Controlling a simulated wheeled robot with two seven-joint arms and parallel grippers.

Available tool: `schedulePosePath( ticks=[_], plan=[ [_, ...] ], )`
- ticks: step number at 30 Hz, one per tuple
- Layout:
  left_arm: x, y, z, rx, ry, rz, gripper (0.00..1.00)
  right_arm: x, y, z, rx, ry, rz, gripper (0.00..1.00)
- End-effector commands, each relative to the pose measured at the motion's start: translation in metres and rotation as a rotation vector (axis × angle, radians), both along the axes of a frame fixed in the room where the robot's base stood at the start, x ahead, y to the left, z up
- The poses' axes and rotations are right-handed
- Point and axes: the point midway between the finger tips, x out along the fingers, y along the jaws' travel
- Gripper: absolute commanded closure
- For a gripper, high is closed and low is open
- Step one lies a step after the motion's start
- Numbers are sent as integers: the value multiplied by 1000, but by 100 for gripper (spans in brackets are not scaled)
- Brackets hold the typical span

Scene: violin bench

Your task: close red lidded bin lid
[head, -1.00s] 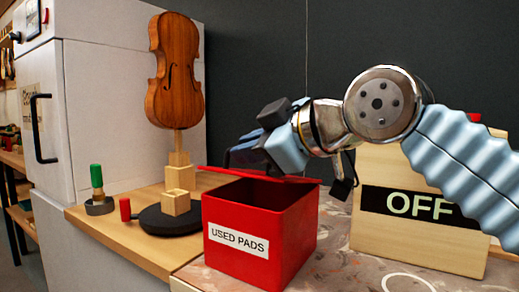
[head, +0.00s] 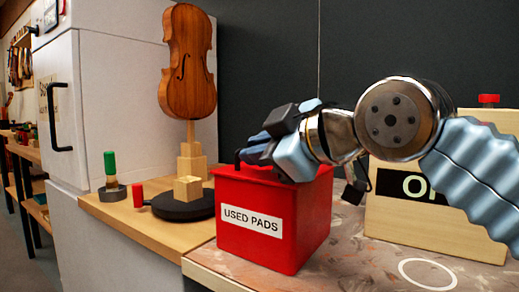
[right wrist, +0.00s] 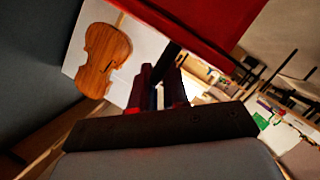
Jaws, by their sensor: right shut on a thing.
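The red bin (head: 252,240), labelled "USED PADS", stands upright near the table's front edge. Its red lid (head: 262,174) lies across the top, flat or nearly so, and the dark inside does not show. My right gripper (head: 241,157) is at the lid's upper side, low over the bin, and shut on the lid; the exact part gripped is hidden. In the right wrist view a red surface (right wrist: 205,18) crosses the top, just beyond the gripper fingers (right wrist: 160,92). My left gripper is in neither view.
A violin body (head: 188,62) stands on wooden blocks over a black disc (head: 182,207), left of the bin. A wooden box with a sign (head: 435,228) is right, partly behind my arm. A white ring (head: 428,274) marks bare table.

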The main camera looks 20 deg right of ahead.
Motion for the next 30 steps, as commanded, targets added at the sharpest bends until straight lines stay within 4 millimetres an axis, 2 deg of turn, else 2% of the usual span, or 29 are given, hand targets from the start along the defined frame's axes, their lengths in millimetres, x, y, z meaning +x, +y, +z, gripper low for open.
schedulePosePath(
  ticks=[1, 2, 3, 10, 13, 17, 24, 30],
  plan=[
    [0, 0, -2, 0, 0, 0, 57, 0, 4, -9, -6, 23, 7, 100],
    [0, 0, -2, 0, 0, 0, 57, 0, 4, -9, -6, 23, 7, 82],
    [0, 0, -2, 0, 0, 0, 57, 0, 4, -9, -7, 24, 8, 79],
    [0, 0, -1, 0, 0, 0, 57, -1, 2, -8, -7, 20, 6, 79],
    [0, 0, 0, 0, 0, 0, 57, -8, -1, -4, -6, 19, 6, 79],
    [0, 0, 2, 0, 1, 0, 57, -31, -11, 4, -5, 14, 5, 79],
    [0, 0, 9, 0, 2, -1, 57, -83, -36, 21, -4, 12, 6, 79],
    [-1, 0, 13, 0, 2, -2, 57, -112, -50, 29, -4, 13, 6, 79]
  ],
)
